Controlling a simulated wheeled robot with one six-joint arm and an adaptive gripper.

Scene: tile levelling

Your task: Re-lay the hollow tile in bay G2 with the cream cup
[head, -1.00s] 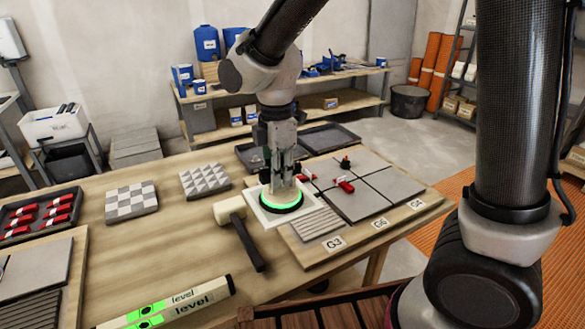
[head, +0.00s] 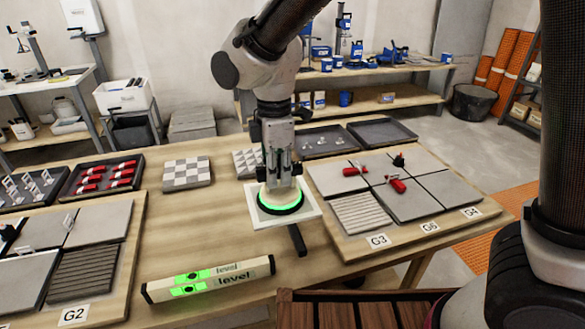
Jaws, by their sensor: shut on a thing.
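My gripper (head: 281,178) is shut on a suction cup whose dark base has a lit green ring (head: 280,200). Its colour under the fingers is hard to tell. A pale square tile (head: 311,217) sits flat against the cup's underside and appears held above the table. Bay G2, marked by the G2 label (head: 74,315), is on the left board. A grooved grey bed (head: 83,270) lies bare just behind that label, far to the left of my gripper.
A level (head: 208,279) lies on the table between my gripper and the left board. A mallet's dark handle (head: 298,241) shows below the tile; its head is hidden. The right board (head: 345,243) has grey tiles, red pieces and a grooved bed at G3. Patterned tiles (head: 187,171) lie behind.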

